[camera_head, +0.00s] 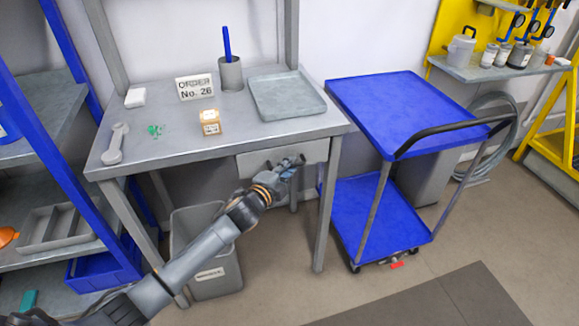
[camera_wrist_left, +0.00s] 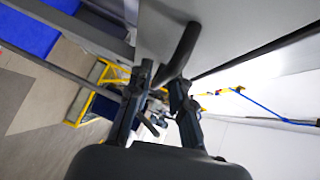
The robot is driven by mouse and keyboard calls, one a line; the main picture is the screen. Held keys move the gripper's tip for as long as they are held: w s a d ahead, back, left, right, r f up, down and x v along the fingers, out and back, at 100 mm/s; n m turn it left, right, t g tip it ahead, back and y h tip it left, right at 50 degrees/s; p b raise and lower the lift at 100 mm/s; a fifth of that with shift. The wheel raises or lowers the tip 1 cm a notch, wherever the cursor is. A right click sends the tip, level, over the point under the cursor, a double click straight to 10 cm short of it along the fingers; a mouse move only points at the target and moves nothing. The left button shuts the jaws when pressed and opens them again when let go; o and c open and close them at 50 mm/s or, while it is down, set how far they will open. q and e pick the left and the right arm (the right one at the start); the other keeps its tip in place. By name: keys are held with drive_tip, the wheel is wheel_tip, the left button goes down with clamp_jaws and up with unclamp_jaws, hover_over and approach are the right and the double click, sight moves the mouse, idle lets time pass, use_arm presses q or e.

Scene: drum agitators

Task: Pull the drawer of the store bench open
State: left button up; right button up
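The store bench (camera_head: 165,105) is a grey metal table against the wall. Its drawer (camera_head: 314,153) sits under the right part of the top and looks closed. My left gripper (camera_head: 286,168) is at the drawer front, hiding part of it and its handle. In the left wrist view, a dark bar handle (camera_wrist_left: 180,50) stands out from the pale drawer front (camera_wrist_left: 235,30). The fingers of my left gripper (camera_wrist_left: 162,76) are apart, with the handle's near end between their tips. I cannot tell whether they touch it. My right gripper is not in view.
The bench carries a grey tray (camera_head: 288,95), a cup (camera_head: 231,76) and an order sign (camera_head: 195,87). A grey bin (camera_head: 215,275) stands below. A blue trolley (camera_head: 395,105) is close on the right, and a blue-framed shelf (camera_head: 60,130) on the left. Floor in front is clear.

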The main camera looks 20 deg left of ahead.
use_arm(q)
drive_tip(key=shift+w, duration=0.35)
drive_tip(key=shift+c, duration=0.2)
clamp_jaws()
drive_tip(key=shift+s+d, duration=0.1)
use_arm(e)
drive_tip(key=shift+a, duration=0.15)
